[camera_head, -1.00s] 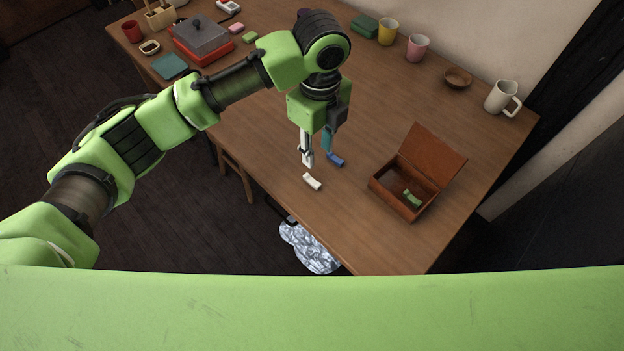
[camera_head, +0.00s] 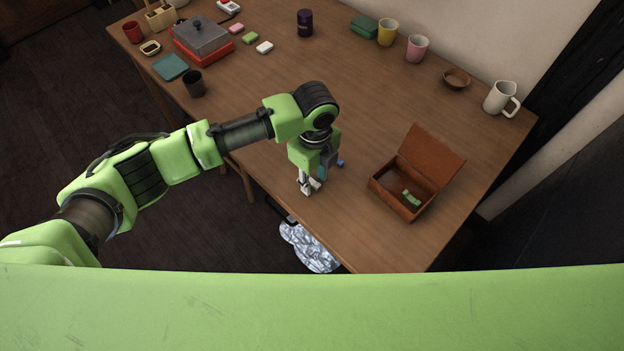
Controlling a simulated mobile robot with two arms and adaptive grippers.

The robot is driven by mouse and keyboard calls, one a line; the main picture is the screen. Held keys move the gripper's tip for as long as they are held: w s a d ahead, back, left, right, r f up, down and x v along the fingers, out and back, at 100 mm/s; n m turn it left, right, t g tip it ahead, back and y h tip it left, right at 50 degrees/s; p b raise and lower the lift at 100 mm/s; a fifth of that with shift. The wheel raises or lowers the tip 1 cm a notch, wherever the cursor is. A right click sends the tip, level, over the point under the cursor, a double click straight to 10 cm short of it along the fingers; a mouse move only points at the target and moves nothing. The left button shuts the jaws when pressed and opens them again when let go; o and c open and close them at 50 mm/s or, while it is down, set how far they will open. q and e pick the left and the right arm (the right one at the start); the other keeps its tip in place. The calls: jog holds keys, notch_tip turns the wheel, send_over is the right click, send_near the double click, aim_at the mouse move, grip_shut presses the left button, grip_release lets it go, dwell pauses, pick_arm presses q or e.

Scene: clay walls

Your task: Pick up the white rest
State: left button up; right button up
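My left gripper (camera_head: 309,185) points down at the front part of the wooden table, right at the white rest (camera_head: 313,184). The white rest is small and mostly hidden by the fingers, so only a pale bit shows between or beside them. I cannot tell whether the fingers are open around it or shut on it. A blue rest (camera_head: 340,163) lies just behind and to the right of the gripper, partly covered. A green rest (camera_head: 411,198) lies inside the open brown box (camera_head: 388,190). My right gripper is not in view.
The open box stands to the right with its lid tilted back. Mugs (camera_head: 501,98) and a small wooden bowl (camera_head: 456,78) line the wall side. The table's middle is clear.

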pick_arm(q)
grip_shut()
jog(key=shift+r, duration=0.15)
